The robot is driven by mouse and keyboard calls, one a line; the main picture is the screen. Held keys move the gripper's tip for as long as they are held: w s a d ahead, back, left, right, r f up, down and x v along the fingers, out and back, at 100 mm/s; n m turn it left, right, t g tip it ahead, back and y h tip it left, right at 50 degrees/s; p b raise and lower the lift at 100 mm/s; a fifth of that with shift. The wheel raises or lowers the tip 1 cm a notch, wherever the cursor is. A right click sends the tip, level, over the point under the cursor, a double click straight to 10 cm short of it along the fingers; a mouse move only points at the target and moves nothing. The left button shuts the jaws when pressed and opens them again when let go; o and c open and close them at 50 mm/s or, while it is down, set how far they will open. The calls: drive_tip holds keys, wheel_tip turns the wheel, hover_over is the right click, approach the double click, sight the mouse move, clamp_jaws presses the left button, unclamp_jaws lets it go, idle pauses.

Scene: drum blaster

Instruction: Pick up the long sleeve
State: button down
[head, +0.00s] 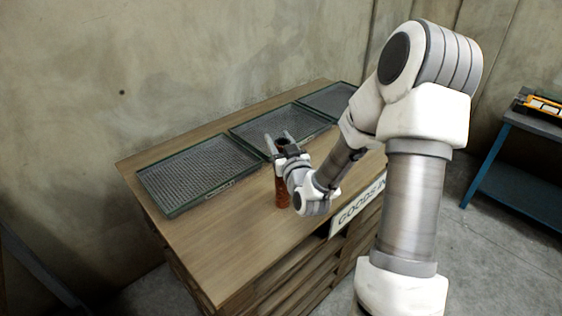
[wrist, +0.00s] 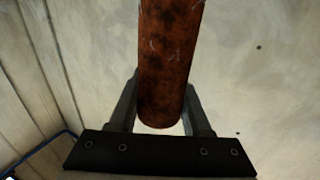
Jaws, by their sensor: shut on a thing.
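The long sleeve (head: 282,192) is a rusty brown-red cylinder, upright at the front part of the wooden table. My gripper (head: 279,141) is shut on it near its upper part, with a finger on each side. In the head view I cannot tell whether its lower end touches the table top or is just above it. In the wrist view the sleeve (wrist: 168,62) runs from the top edge down between the two grey fingers. My wrist hides part of the sleeve in the head view.
The table's front left is clear. A blue bench (head: 520,190) stands at the right.

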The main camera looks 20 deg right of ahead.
drive_tip(key=shift+r, duration=0.3)
